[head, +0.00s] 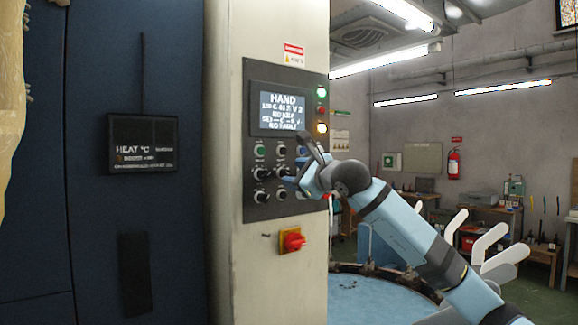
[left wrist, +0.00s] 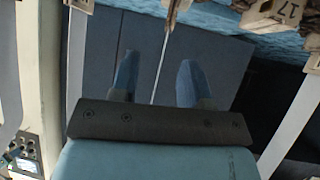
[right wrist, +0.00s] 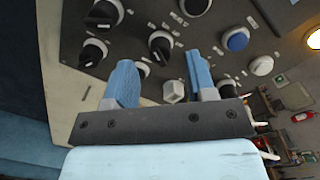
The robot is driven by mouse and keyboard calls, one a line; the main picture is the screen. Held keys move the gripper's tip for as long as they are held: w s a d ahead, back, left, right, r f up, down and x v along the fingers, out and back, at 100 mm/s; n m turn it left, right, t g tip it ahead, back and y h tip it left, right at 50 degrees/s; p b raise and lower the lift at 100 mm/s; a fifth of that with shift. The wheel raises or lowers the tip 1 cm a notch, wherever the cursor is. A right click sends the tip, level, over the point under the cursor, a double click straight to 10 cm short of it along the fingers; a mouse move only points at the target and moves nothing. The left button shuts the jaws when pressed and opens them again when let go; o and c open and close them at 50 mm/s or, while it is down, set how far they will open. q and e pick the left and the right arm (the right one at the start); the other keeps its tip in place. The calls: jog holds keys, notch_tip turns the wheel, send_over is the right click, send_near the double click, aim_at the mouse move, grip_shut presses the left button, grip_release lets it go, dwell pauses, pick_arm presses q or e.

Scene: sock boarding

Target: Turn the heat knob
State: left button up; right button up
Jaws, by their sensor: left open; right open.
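The dark control panel (head: 250,208) on the cream cabinet carries several black knobs with pale pointers; their labels are too small to read, so I cannot tell which is the heat knob. My right gripper (head: 298,165) is open at the panel's right side, partly covering its controls. In the right wrist view the open right gripper (right wrist: 160,78) faces the panel, with a black knob (right wrist: 160,46) between and just beyond its fingertips; contact is not clear. My left gripper (left wrist: 156,78) is open and empty in the left wrist view, before dark blue panels, outside the head view.
A screen reading HAND (head: 279,112) sits above the knobs. A red switch on yellow (head: 291,240) is below the panel. A heat display (head: 143,143) hangs on the blue doors. A round blue table (head: 370,300) and white sock forms (head: 490,240) stand right.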

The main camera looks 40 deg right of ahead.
aim_at(286, 174)
jog(key=shift+w+d, duration=0.1)
jog(key=shift+w, duration=1.35)
jog(key=shift+c, duration=0.5)
jog(key=c, duration=0.8)
